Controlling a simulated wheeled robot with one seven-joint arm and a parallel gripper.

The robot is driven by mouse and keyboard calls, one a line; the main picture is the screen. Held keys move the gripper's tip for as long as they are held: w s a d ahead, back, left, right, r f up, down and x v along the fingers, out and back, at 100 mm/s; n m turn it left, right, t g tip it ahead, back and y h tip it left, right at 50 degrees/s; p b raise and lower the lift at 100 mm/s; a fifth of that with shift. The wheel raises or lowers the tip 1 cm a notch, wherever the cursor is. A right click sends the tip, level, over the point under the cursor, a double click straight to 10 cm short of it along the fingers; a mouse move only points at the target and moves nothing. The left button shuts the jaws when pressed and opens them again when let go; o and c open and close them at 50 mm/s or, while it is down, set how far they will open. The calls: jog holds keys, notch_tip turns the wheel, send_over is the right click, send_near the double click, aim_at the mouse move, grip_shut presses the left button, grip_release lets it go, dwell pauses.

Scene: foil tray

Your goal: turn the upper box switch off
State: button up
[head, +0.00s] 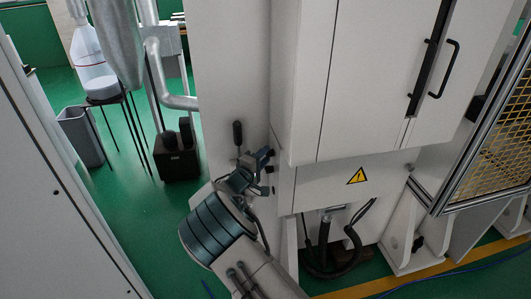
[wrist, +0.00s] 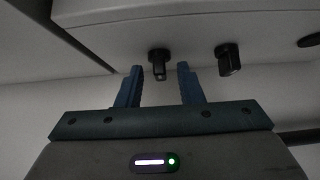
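My gripper (wrist: 158,72) is open in the wrist view, its two blue-grey fingers apart. A black knob switch (wrist: 158,56) on a pale box face shows between the fingertips, near them; whether they touch it I cannot tell. A second black knob switch (wrist: 228,60) is to the right of the fingers. Which knob is the upper one I cannot tell from this view. In the head view my gripper (head: 262,170) is beside the edge of the white cabinet (head: 310,185), and the knobs there are hidden or too small to tell.
A black handle-shaped part (head: 238,134) is on the white panel just above my gripper. At right are a cabinet door handle (head: 446,68) and a yellow mesh guard (head: 500,145). Black hoses (head: 325,250) hang below the cabinet.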

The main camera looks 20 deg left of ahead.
jog(key=shift+w+d, duration=0.1)
jog(key=shift+w, duration=0.3)
grip_shut()
jog(key=shift+w+r+n+g+h+p, duration=0.2)
jog(key=shift+n+g+p, duration=0.55)
jog(key=shift+n+g, duration=0.5)
jog(key=shift+s+r+n+g+h+p, duration=0.2)
jog(key=shift+n+g+p, duration=0.55)
jog(key=shift+g, duration=0.85)
jog(key=shift+w+r+n+g+h+p, duration=0.1)
jog(key=shift+w+n+g+h+p, duration=0.2)
jog(key=shift+n+g+p, duration=0.7)
jog(key=shift+g+b, duration=0.3)
jog(key=shift+g, duration=0.25)
